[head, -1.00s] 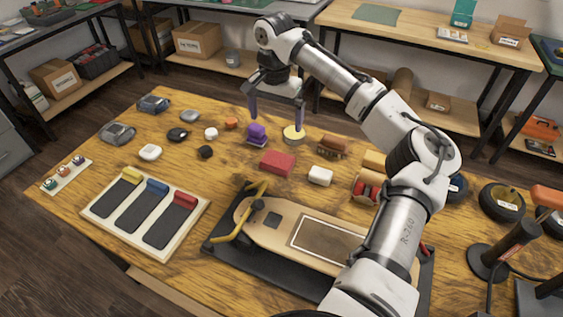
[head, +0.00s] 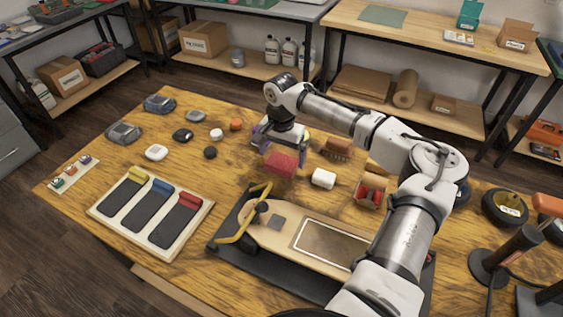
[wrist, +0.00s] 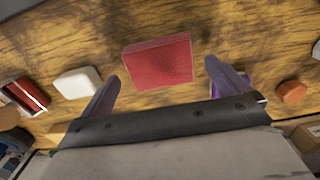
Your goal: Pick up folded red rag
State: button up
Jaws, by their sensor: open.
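The folded red rag (head: 281,165) lies on the wooden table near its middle. In the wrist view the red rag (wrist: 158,62) shows as a flat red block, just ahead of and between the two purple fingers. My gripper (head: 281,145) is low over the table on the far side of the rag, with its fingers spread. In the wrist view my gripper (wrist: 162,85) is open and empty. I cannot tell whether the fingertips touch the table.
A white block (head: 323,178) lies right of the rag, and a brown brush (head: 336,148) is behind it. A skateboard deck (head: 315,240) on a black mat is in front. A tray with three dark strips (head: 150,213) is at the left. Clear table lies left of the rag.

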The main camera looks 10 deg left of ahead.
aim_at(282, 161)
jog(key=shift+f, duration=1.1)
jog(key=c, duration=0.9)
jog(key=shift+r, duration=0.1)
notch_tip(282, 161, up, 20)
jog(key=b, duration=0.2)
jog(key=o, duration=0.4)
jog(key=c, duration=0.3)
